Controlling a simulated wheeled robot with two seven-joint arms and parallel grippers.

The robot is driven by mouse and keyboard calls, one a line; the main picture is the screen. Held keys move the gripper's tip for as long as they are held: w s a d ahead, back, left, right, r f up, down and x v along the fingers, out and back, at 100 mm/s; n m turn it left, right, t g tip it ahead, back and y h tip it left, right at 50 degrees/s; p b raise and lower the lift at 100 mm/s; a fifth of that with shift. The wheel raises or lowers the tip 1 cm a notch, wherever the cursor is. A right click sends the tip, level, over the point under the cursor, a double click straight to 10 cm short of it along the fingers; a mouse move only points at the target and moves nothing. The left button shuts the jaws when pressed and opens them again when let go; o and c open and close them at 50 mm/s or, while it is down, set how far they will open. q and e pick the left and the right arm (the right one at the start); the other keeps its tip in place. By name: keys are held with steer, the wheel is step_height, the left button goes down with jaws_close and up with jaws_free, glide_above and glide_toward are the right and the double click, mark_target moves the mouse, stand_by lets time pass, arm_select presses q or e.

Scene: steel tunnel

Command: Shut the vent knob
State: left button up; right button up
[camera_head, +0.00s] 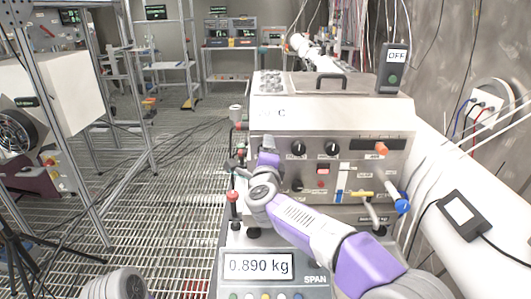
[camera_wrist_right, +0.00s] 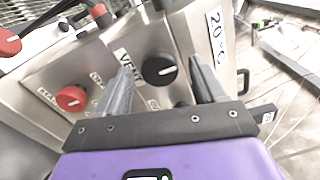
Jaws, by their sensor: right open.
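In the right wrist view, the vent knob (camera_wrist_right: 160,68) is black and round with a white pointer line. It sits on a steel panel beside a partly covered label that starts "VE". My right gripper (camera_wrist_right: 161,70) is open, with one finger on each side of the knob. I cannot tell whether either finger touches it. In the head view, my right gripper (camera_head: 243,168) is at the left side of the steel machine (camera_head: 335,115), and the vent knob is hidden there. My left gripper is not in view.
A red knob (camera_wrist_right: 72,98) sits on the same panel, left of the vent knob. The machine's front has black knobs (camera_head: 299,148) and a blue-handled valve (camera_head: 402,205). A scale display (camera_head: 259,266) stands in front. Grated floor (camera_head: 175,190) with cables lies to the left.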

steer(key=s, duration=0.7)
steer(key=shift+s, duration=0.1)
